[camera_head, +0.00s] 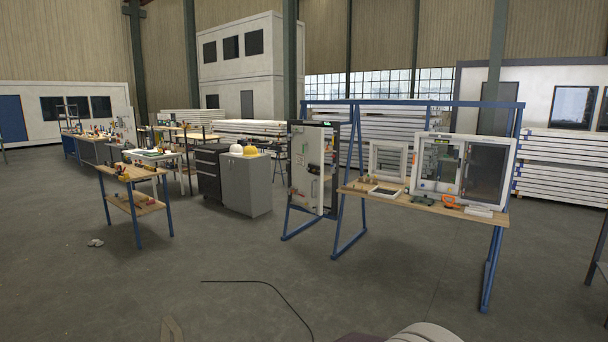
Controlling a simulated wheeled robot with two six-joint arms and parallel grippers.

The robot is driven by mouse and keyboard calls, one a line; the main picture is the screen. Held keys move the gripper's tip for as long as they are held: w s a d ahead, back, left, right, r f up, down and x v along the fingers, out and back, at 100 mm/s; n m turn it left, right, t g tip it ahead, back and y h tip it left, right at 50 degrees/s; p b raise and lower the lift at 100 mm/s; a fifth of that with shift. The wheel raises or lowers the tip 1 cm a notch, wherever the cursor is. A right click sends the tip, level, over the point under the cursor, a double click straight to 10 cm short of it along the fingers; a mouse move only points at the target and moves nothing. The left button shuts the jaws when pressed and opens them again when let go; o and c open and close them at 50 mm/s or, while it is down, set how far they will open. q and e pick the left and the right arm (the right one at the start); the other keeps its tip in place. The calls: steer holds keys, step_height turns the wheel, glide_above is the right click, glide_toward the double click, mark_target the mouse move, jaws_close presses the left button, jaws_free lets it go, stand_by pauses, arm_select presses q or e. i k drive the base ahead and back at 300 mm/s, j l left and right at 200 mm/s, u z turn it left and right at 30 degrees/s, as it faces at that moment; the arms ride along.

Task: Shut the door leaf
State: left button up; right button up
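A pale door leaf (306,178) with small fittings on its face stands at the left end of a blue steel stand, in the middle of the view. It hangs at a dark upright frame (329,126) and looks turned out of it, with its near edge standing clear; the exact angle is hard to tell. Neither of my grippers can be made out in the view. Only unclear parts, probably mine, show at the bottom edge.
A blue stand (361,180) with splayed legs carries a wooden shelf (400,199) with window frames and tools. A grey cabinet (247,186) with helmets stands left of the door. A small workbench (136,204) is further left. A dark cable (273,288) lies on open floor in front.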

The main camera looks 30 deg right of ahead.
mark_target(310, 184)
steer(key=i+j+u, duration=0.45)
steer(key=i+j, duration=0.4)
steer(key=i, duration=0.15)
steer(key=i+z, duration=0.25)
steer(key=i, duration=0.25)
steer(key=i+j+z, duration=0.1)
steer(key=i+z, duration=0.15)
steer(key=i, duration=0.2)
steer(key=i+j+z, duration=0.3)
steer(key=i, duration=0.15)
steer(key=i+j+z, duration=0.25)
steer(key=i, duration=0.2)
steer(key=i+l+z, duration=0.25)
steer(key=i+z, duration=0.25)
steer(key=i+l+z, duration=0.1)
steer(key=i+z, duration=0.9)
steer(key=i+j+u, duration=0.2)
steer(key=i, duration=0.35)
steer(key=i+l+u, duration=0.1)
steer(key=i+u, duration=0.15)
steer(key=i, duration=0.25)
steer(key=i+l+u, duration=0.2)
steer(key=i, duration=0.35)
steer(key=i+l+u, duration=0.1)
steer(key=i+u, duration=0.15)
steer(key=i, duration=1.5)
steer(key=j+u, duration=0.05)
steer(key=j, duration=0.05)
